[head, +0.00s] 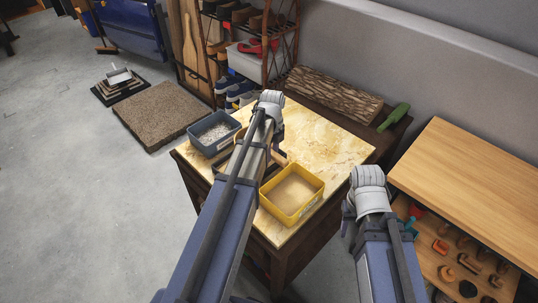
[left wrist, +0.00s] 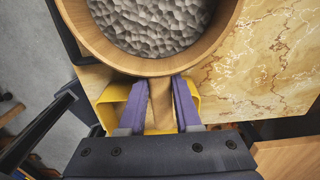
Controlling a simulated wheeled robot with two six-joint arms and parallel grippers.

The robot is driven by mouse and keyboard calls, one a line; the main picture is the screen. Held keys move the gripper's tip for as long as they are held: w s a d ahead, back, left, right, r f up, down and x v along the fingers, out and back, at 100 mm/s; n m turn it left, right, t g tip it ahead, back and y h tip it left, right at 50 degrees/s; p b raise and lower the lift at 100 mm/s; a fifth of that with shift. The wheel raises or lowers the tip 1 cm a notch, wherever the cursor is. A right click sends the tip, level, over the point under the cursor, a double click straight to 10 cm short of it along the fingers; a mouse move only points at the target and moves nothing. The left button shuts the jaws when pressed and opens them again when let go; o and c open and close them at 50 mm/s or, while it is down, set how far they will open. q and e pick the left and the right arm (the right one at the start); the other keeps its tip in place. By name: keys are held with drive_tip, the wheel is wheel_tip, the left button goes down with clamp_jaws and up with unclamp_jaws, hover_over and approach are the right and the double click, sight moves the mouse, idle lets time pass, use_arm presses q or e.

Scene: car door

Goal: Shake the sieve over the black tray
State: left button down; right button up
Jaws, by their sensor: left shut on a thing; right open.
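My left gripper (left wrist: 160,100) is shut on the wooden handle of the round sieve (left wrist: 232,12). The sieve holds grey lumpy material (left wrist: 155,22) and looks level. In the head view my left arm hides most of the sieve; some wood shows beside the arm (head: 279,158). A dark edge (left wrist: 64,32), perhaps the black tray, shows at the sieve's left in the left wrist view. How much of it lies under the sieve is hidden. My right gripper (head: 347,217) is open, in front of the table's right side, its fingers mostly hidden.
A yellow bin (head: 316,190) with tan contents stands at the marble-topped table's front. A blue-grey bin (head: 207,151) with pale grains stands at its left. A log (head: 334,91) and a green bottle (head: 394,117) lie behind. A wooden bench (head: 480,185) is at the right.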

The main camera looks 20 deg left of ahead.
use_arm(q)
drive_tip(key=s, duration=0.1)
drive_tip(key=s+a, duration=0.1)
drive_tip(key=s, duration=0.1)
drive_tip(key=s+a, duration=0.1)
drive_tip(key=s, duration=0.1)
drive_tip(key=shift+s+a, duration=0.15)
drive_tip(key=shift+s, duration=0.1)
drive_tip(key=w, duration=0.2)
drive_tip(key=w+d, duration=0.2)
drive_tip(key=w, duration=0.1)
drive_tip(key=shift+w+d, duration=0.15)
drive_tip(key=shift+w, duration=0.2)
drive_tip(key=shift+s, duration=0.1)
drive_tip(key=s+a, duration=0.2)
drive_tip(key=s, duration=0.3)
drive_tip(key=shift+s+a, duration=0.15)
drive_tip(key=shift+s, duration=0.15)
